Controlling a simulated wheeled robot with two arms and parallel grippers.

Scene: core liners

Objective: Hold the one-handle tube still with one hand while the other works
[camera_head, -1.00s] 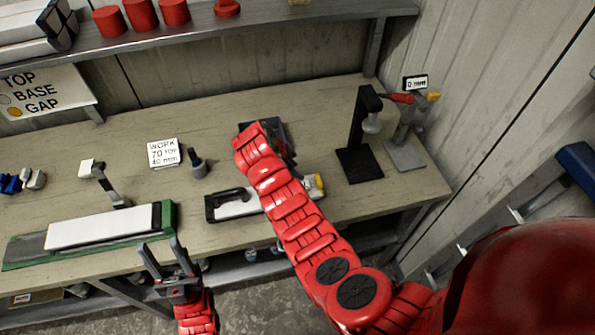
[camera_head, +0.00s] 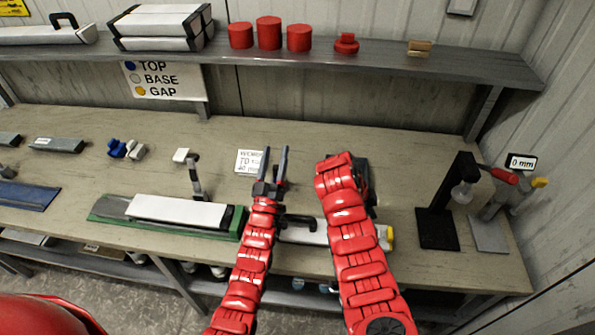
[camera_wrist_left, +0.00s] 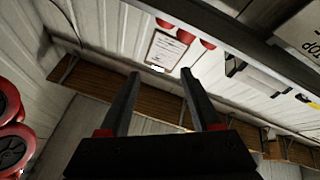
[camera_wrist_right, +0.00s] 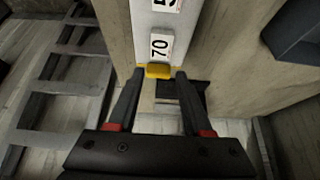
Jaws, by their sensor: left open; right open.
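A white tube with one black handle (camera_head: 298,222) lies on the bench, with a yellow piece (camera_head: 385,238) at its right end. My arms partly hide it. My left gripper (camera_head: 273,165) is open and empty, raised in front of the handle's left side; its fingers also show apart in the left wrist view (camera_wrist_left: 160,72). My right gripper (camera_head: 366,185) points down and is mostly hidden behind its arm. In the right wrist view its fingers (camera_wrist_right: 155,74) are apart, by a yellow piece (camera_wrist_right: 158,71) at the end of a white strip marked 70. Contact cannot be told.
A white half-length (camera_head: 178,210) lies in a green-ended cradle (camera_head: 236,222) to the left. A black stand (camera_head: 440,215) and a grey stand (camera_head: 490,232) are at the right. A shelf (camera_head: 390,62) with red cylinders runs above the back.

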